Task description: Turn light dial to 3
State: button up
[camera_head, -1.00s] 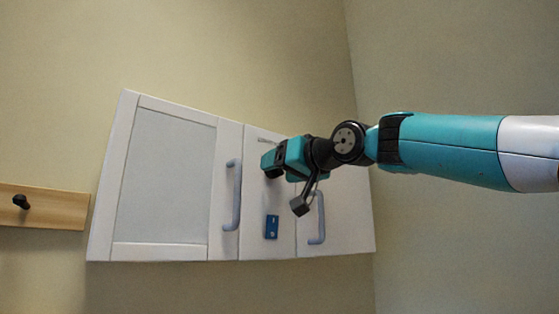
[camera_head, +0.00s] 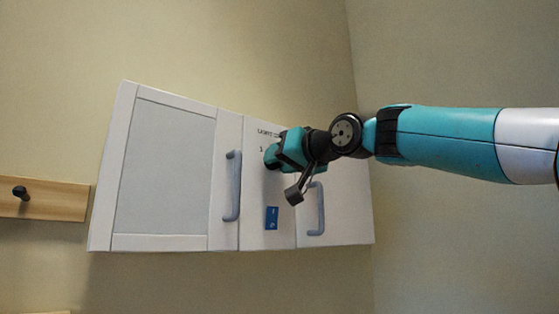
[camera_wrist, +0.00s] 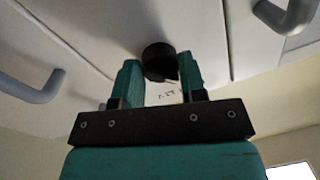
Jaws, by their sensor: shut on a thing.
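The light dial (camera_wrist: 158,60) is a dark round knob on the white panel in the wrist view. My gripper (camera_wrist: 160,76) has a teal finger on either side of it and is shut on it. In the head view my gripper (camera_head: 271,157) is at the upper part of the cabinet's middle panel (camera_head: 254,225) and hides the dial. Partly covered lettering (camera_head: 268,133) and a small mark like a 1 (camera_head: 262,149) show beside the gripper. In the wrist view, small markings (camera_wrist: 172,93) lie near the dial; I cannot read the dial's setting.
A cabinet door with a grey inset (camera_head: 165,175) and grey handle (camera_head: 232,187) is left of the panel. Another grey handle (camera_head: 316,210) is on the right. A blue switch plate (camera_head: 271,218) sits below the gripper. A wooden rail with a dark peg (camera_head: 21,193) is far left.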

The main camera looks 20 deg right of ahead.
jog(key=shift+a+m+t+h+b, duration=0.1)
jog(key=shift+m+t+h+b, duration=0.3)
jog(key=shift+m, duration=4)
jog(key=shift+a+m+t+h+b, duration=0.15)
jog(key=shift+m+b, duration=0.35)
jog(key=shift+m, duration=3.9)
jog(key=shift+d, duration=0.1)
jog(key=o, duration=0.9)
jog(key=shift+s, duration=0.1)
jog(key=shift+b+v, duration=4.25)
jog(key=shift+v, duration=4.45)
